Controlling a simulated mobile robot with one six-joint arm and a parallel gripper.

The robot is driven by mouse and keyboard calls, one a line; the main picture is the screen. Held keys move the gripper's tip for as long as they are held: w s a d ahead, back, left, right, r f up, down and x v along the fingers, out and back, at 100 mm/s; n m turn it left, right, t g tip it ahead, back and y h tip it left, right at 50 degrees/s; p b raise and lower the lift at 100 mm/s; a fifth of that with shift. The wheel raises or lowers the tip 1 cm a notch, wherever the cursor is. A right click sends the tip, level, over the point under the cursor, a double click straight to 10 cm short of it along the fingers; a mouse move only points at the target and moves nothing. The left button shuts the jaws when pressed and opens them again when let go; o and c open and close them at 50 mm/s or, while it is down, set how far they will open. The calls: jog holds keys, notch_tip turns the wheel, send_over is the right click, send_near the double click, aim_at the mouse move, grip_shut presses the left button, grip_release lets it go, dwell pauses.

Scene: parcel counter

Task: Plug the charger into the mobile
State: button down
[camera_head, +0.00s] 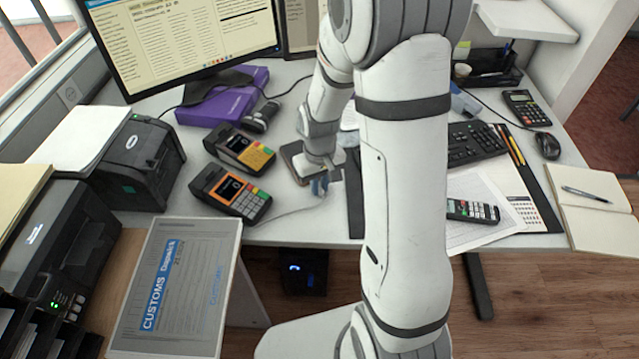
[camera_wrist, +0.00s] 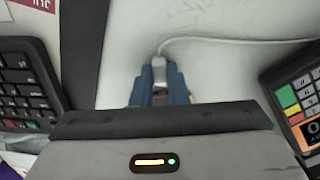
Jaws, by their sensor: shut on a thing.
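My gripper (camera_head: 322,184) is low over the white desk, left of the dark desk mat. In the wrist view its blue fingers (camera_wrist: 159,88) are closed around the white charger plug (camera_wrist: 158,70). The white charger cable (camera_wrist: 230,41) leaves the plug and runs right across the desk; in the head view the cable (camera_head: 285,213) runs left toward the desk's front edge. The plug is hidden in the head view. I cannot make out the mobile for certain; a dark keypad handset (camera_head: 472,210) lies on papers to the right of my arm.
Two orange-and-black card terminals (camera_head: 232,194) (camera_head: 240,150) stand left of my gripper. A monitor (camera_head: 185,40) and purple box (camera_head: 220,100) stand behind. My arm hides the mat's middle.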

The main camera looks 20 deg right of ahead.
jog(key=shift+w+a, duration=0.1)
jog(key=shift+w, duration=0.45)
dwell(0.4)
jog(key=c, duration=1.3)
grip_release()
jog(key=shift+c, duration=0.2)
jog(key=shift+r+p, duration=0.5)
jog(key=shift+r, duration=3.45)
jog(key=shift+r, duration=0.1)
jog(key=s+r+m+t+p, duration=0.2)
jog(key=s+r+p, duration=0.5)
jog(key=s+r, duration=0.9)
notch_tip(320, 180, up, 3)
jog(key=shift+s+d+t, duration=0.25)
jog(key=shift+t, duration=0.05)
